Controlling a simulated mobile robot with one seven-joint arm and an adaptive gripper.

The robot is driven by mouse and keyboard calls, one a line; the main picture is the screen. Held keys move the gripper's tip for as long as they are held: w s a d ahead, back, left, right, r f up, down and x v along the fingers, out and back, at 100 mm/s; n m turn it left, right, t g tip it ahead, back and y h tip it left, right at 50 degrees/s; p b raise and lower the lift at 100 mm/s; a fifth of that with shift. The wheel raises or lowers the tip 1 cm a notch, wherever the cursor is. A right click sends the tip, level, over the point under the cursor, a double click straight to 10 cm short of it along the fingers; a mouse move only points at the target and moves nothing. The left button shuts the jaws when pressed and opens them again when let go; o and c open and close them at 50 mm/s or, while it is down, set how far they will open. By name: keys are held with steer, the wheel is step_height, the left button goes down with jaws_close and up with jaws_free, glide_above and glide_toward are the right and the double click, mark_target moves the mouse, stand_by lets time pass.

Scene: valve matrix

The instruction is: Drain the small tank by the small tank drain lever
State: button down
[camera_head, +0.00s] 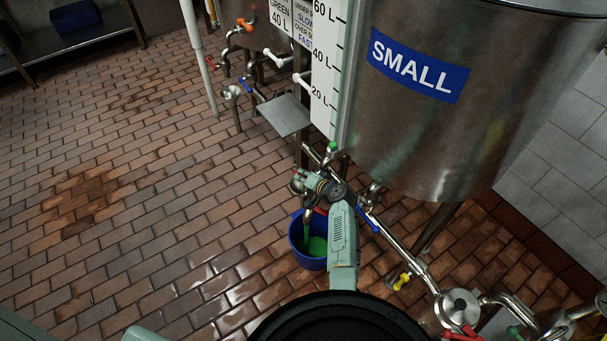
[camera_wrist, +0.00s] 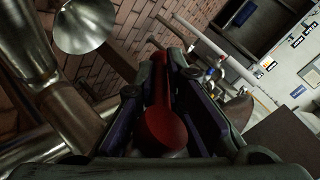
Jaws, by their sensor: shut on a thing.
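The steel small tank (camera_head: 440,110) with its blue "SMALL" label stands at the upper right in the head view. My gripper (camera_head: 316,186) is below its left side, over the pipework. In the wrist view my gripper (camera_wrist: 160,85) is shut on a red lever (camera_wrist: 164,125), which lies lengthwise between the dark fingers. In the head view the lever is mostly hidden by my gripper. A blue bucket (camera_head: 296,240) stands on the floor just below, with green liquid (camera_head: 318,247) in it. I cannot tell clearly whether liquid is flowing.
A scale board (camera_head: 326,75) with litre marks stands left of the tank. A blue-handled valve (camera_head: 369,219) and a yellow-handled valve (camera_head: 403,281) sit along the pipe to the right. A metal funnel (camera_wrist: 84,25) is close in the wrist view. The tiled floor at left is clear.

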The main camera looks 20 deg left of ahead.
steer(key=c, duration=1.7)
jaws_free()
steer(key=shift+r, duration=0.1)
steer(key=shift+o, duration=0.2)
steer(key=v, duration=1.2)
steer(key=shift+a, duration=0.1)
